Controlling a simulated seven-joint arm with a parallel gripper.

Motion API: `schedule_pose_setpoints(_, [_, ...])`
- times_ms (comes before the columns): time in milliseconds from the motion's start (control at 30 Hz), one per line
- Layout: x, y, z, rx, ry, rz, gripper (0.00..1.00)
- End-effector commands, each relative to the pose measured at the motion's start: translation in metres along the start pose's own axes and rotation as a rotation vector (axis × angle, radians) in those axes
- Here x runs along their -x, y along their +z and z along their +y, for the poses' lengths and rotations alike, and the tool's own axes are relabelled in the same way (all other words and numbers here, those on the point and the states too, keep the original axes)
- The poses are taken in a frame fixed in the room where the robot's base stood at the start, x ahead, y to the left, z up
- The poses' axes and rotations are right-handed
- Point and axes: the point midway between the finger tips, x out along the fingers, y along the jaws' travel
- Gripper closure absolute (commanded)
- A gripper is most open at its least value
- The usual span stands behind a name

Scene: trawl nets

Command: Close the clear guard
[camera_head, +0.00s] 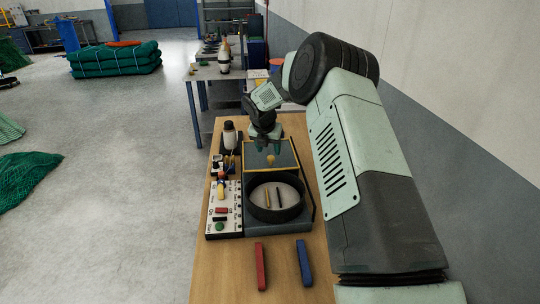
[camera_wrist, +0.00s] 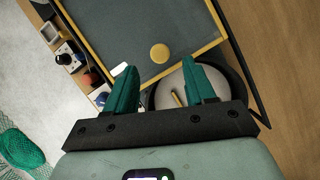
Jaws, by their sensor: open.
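The clear guard (camera_head: 256,171) is a see-through panel with a yellow edge, behind the round black-rimmed dish (camera_head: 276,213) on the machine. The dish is uncovered over most of its area. The guard's round yellow knob (camera_head: 270,161) shows near its front edge. In the wrist view the yellow-edged guard (camera_wrist: 196,55) fills the upper middle, with the knob (camera_wrist: 160,53) just beyond my fingertips. My gripper (camera_head: 268,147) is open and empty, pointing down above the guard. In the wrist view its two green fingers (camera_wrist: 163,80) are apart, with the knob between their lines; I see no contact.
A control panel (camera_head: 225,207) with knobs and coloured buttons lies left of the dish. A red bar (camera_head: 261,266) and a blue bar (camera_head: 304,263) lie on the wooden table in front. Two thin rods lie in the dish.

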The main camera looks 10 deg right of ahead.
Motion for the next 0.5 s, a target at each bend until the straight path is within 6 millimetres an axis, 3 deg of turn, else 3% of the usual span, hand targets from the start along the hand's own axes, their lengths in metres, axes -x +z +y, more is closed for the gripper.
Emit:
schedule_pose_setpoints(200, [-0.035, 0.0, 0.0, 0.0, 0.0, 0.0, 0.46])
schedule_pose_setpoints(500, [-0.048, 0.0, 0.0, 0.001, 0.001, -0.001, 0.46])
